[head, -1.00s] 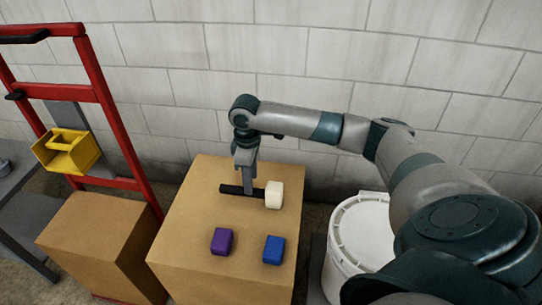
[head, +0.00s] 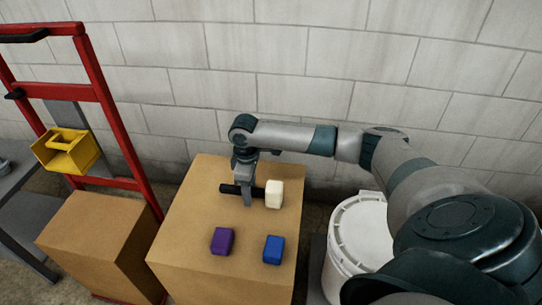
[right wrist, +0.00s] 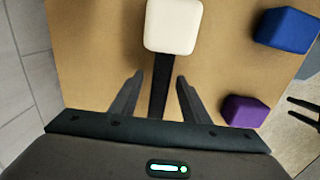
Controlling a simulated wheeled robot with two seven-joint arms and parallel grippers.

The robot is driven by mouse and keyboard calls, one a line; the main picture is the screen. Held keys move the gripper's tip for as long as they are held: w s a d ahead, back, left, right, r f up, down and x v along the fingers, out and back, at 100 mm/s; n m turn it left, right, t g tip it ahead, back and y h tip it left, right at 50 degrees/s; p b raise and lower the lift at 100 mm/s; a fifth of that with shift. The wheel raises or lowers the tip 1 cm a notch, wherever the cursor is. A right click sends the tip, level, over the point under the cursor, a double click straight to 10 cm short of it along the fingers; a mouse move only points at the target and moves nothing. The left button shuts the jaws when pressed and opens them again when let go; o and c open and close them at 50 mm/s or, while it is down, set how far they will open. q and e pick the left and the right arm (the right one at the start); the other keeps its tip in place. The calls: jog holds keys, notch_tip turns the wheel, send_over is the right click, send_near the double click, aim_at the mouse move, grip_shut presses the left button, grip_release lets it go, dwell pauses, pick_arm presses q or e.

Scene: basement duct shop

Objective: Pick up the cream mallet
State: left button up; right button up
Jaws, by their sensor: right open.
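The cream mallet (head: 274,194) lies on top of the large cardboard box, its cream head to the right and its black handle pointing left. It also shows in the right wrist view (right wrist: 173,27), with the black handle running down between my fingers. My right gripper (head: 247,202) is over the handle, one finger in front of it in the head view. In the right wrist view my right gripper (right wrist: 155,88) is open, with a finger on each side of the handle and gaps between. Part of the handle is hidden by the gripper.
A purple block (head: 222,241) and a blue block (head: 273,250) sit on the cardboard box (head: 190,250) in front of the mallet. A white bucket (head: 362,235) stands to the right. A red hand truck (head: 115,125), a yellow bin (head: 70,155) and a smaller box (head: 95,235) are left.

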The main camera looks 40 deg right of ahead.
jog(key=shift+f, duration=0.35)
pick_arm(q)
jog(key=shift+w+r, duration=0.15)
jog(key=shift+r, duration=0.15)
jog(key=shift+f, duration=0.1)
pick_arm(e)
jog(key=shift+c, duration=0.7)
grip_shut()
jog(key=shift+r, duration=0.1)
jog(key=shift+r, duration=0.45)
jog(key=r, duration=0.3)
jog(key=shift+s+d+r, duration=0.1)
jog(key=shift+d+r, duration=0.1)
pick_arm(q)
jog(key=shift+f, duration=0.65)
pick_arm(e)
jog(key=s+d+r, duration=0.6)
jog(key=s, duration=0.3)
jog(key=shift+s+d+r, duration=0.15)
jog(key=shift+d+r, duration=0.05)
jog(key=shift+r, duration=0.1)
